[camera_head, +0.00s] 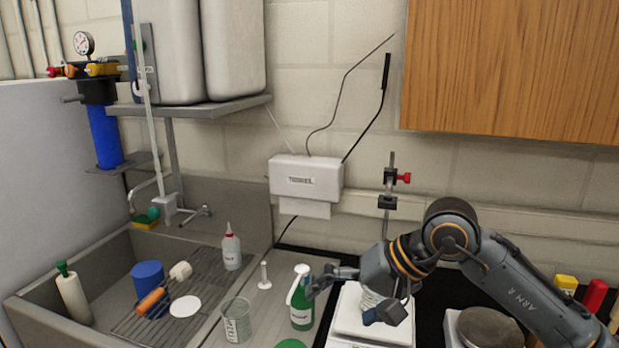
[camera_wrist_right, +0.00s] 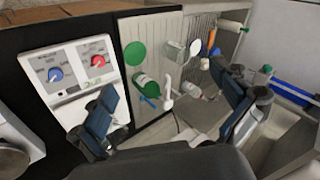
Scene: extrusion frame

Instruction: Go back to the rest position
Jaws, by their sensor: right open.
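My right gripper (camera_head: 347,300) is open and reaches in from the right in the head view, over the white stirrer plate (camera_head: 347,325). One finger is close to a green wash bottle (camera_head: 302,314) with a white nozzle; I cannot tell whether they touch. In the right wrist view the two fingers of the right gripper (camera_wrist_right: 172,112) are spread wide with nothing held between them. The green bottle (camera_wrist_right: 146,86) shows beyond them, lying in the gap as seen from there. A glass vessel behind the right gripper is partly hidden. My left gripper is not in view.
A glass beaker (camera_head: 236,322) stands left of the green bottle. The sink (camera_head: 95,255) holds a rack with a brush, a blue cup and bottles. A clamp stand (camera_head: 388,185) rises behind my right gripper. A wooden cabinet (camera_head: 510,65) hangs above right.

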